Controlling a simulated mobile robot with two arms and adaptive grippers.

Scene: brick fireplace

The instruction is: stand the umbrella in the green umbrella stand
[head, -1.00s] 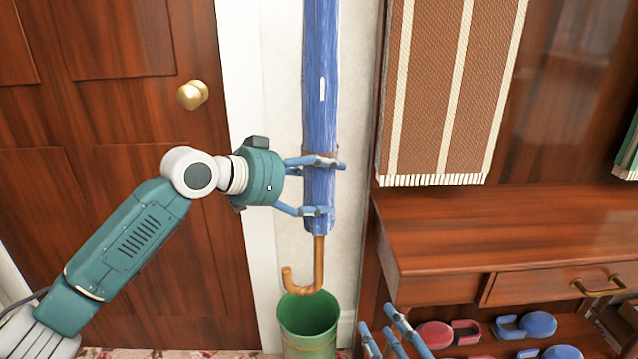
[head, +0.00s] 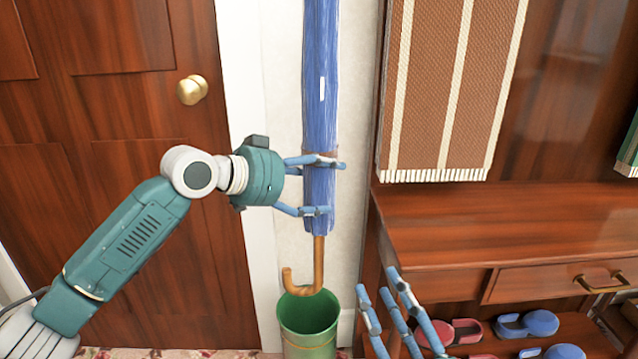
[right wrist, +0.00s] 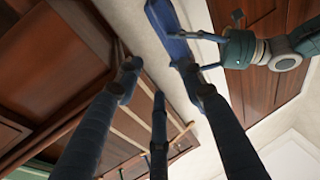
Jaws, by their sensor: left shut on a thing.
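The long blue umbrella (head: 321,120) hangs upright with its curved wooden handle (head: 318,265) pointing down. My left gripper (head: 325,187) is shut around its lower blue part, just above the handle. The green umbrella stand (head: 308,341) is on the floor below. The hook of the handle overlaps the stand's far rim in the picture; I cannot tell whether it is inside the opening. My right gripper (head: 379,290) is open and empty, to the right of the stand. In the right wrist view, the umbrella (right wrist: 166,22) and my left gripper (right wrist: 203,37) appear beyond its spread fingers.
A wooden hall unit (head: 480,235) with a drawer stands to the right, with a striped brown scarf (head: 450,90) hanging on it. Red and blue slippers (head: 527,324) lie on its lower shelf. A wooden door (head: 120,110) with a brass knob is on the left.

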